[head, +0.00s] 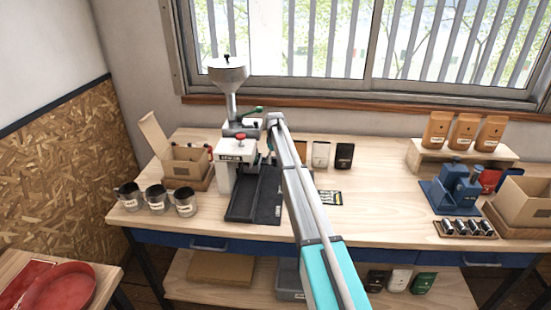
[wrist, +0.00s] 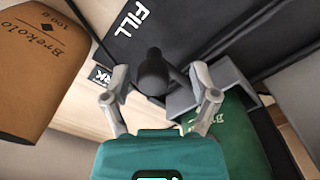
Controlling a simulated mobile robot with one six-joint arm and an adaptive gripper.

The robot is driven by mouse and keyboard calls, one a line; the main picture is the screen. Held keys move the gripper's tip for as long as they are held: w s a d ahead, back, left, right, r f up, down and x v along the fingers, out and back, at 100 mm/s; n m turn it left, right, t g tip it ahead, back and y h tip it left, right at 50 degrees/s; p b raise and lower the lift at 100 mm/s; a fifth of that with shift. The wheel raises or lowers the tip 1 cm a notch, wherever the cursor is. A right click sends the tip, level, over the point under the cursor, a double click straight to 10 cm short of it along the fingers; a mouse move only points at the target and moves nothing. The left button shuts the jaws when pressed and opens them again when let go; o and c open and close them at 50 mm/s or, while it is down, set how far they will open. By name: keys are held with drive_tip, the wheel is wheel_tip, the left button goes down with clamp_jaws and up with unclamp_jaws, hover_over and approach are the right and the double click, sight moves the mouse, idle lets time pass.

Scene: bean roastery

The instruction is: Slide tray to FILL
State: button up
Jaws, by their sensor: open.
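In the wrist view my gripper (wrist: 159,76) is open, with a finger on either side of a dark rounded knob (wrist: 153,72). I cannot tell whether either finger touches it. A grey angled part (wrist: 222,82), possibly the tray, lies right of the knob. A black surface (wrist: 112,42) with white FILL lettering lies above and left of the knob. In the head view the black base (head: 245,204) lies in front of the hopper machine (head: 228,72).
In the wrist view a brown bag (wrist: 35,75) is close on the left and a green bag (wrist: 222,140) lies lower right.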

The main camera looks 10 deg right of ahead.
drive_tip(key=s+a, duration=0.2)
drive_tip(key=s, duration=0.5)
drive_tip(key=s+a, duration=0.2)
drive_tip(key=s, duration=0.5)
drive_tip(key=s+a, duration=0.3)
drive_tip(key=s, duration=0.4)
drive_tip(key=shift+s, duration=0.1)
drive_tip(key=shift+r+p, duration=0.5)
wheel_tip(320, 180, up, 13)
drive_tip(key=p, duration=1.3)
drive_tip(key=s+f+m+b, duration=0.1)
drive_tip(key=s+f+b, duration=0.2)
drive_tip(key=s, duration=0.2)
drive_tip(key=shift+s, duration=0.25)
drive_tip(key=shift+d, duration=0.1)
drive_tip(key=s+f+m+b, duration=0.1)
drive_tip(key=s+m, duration=0.3)
drive_tip(key=s, duration=1.9)
drive_tip(key=shift+s+f+b, duration=0.3)
drive_tip(key=shift+f+b, duration=0.1)
drive_tip(key=shift+d, duration=0.1)
